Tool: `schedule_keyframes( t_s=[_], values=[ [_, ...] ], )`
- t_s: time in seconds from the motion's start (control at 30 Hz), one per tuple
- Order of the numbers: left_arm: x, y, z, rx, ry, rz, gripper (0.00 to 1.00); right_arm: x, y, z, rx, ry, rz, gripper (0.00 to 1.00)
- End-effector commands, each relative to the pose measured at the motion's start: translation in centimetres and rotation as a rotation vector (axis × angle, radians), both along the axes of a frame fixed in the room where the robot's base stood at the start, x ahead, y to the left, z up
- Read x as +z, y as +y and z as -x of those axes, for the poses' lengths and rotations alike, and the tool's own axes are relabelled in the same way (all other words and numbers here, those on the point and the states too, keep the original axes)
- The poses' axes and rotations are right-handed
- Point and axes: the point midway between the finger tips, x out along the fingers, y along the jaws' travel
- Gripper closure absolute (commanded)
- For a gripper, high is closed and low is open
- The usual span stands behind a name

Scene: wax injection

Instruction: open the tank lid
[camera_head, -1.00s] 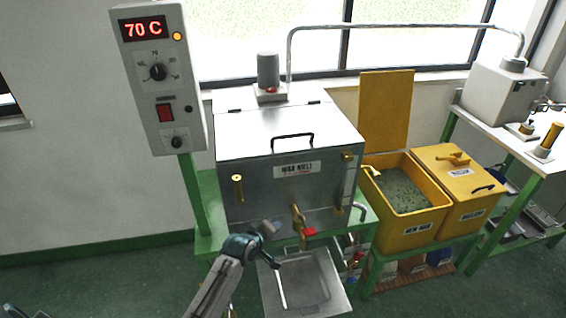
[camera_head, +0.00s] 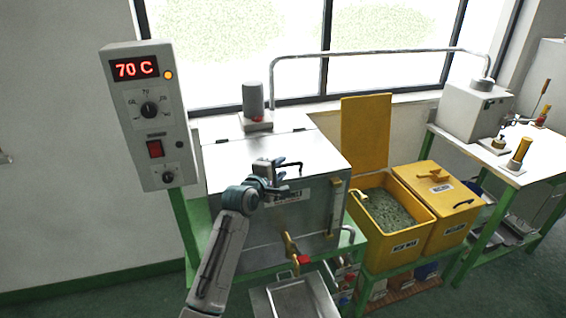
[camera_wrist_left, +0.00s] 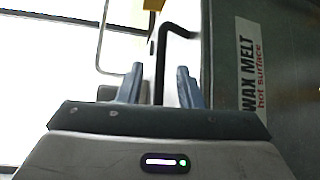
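The wax melt tank (camera_head: 225,205) is a steel box, and its flat steel lid (camera_head: 235,155) lies closed. The black lid handle (camera_head: 292,164) sits at the lid's front edge, partly covered by my left gripper (camera_head: 278,184). In the left wrist view, the gripper's two blue-grey fingers (camera_wrist_left: 160,80) stand apart. The black handle (camera_wrist_left: 178,30) runs down between them, with gaps visible, so the fingers do not look clamped on it. The tank's "WAX MELT" label (camera_wrist_left: 250,68) is to the right there. My right gripper is not in view.
A control box (camera_head: 150,120) reading 70 C stands left of the tank. A grey cylinder (camera_head: 253,100) stands behind the lid. A brass tap (camera_head: 290,245) is below on the front, above a metal tray (camera_head: 290,300). Yellow wax bins (camera_head: 405,245) stand to the right.

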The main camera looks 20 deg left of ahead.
Motion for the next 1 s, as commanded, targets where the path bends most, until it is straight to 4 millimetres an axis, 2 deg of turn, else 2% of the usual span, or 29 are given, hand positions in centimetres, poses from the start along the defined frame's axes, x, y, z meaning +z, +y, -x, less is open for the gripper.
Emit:
schedule_keyframes(
  t_s=[0.2, 0.4, 0.53, 0.57, 0.7, 0.73, 1.0],
  values=[
    [-0.2, -0.4, -2.0, 0.001, -0.001, -0.001, 0.67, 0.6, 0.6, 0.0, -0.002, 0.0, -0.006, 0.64],
    [-0.4, -0.4, -2.3, 0.001, 0.0, -0.002, 0.67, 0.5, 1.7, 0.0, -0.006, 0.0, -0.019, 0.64],
    [-0.4, -0.4, -2.3, 0.001, 0.0, -0.002, 0.67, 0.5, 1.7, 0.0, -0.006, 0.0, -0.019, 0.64],
    [-0.4, -0.4, -2.3, 0.001, 0.0, -0.002, 0.69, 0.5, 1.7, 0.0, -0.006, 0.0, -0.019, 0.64],
    [-0.4, -0.4, -2.3, 0.001, 0.0, -0.002, 0.97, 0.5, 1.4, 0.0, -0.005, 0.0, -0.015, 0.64],
    [-0.4, -0.4, -2.3, 0.001, 0.0, -0.002, 1.0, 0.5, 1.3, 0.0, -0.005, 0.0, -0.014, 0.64],
    [-0.3, -0.4, -2.4, 0.001, 0.0, -0.001, 1.0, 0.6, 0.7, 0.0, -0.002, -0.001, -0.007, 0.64]
  ],
)
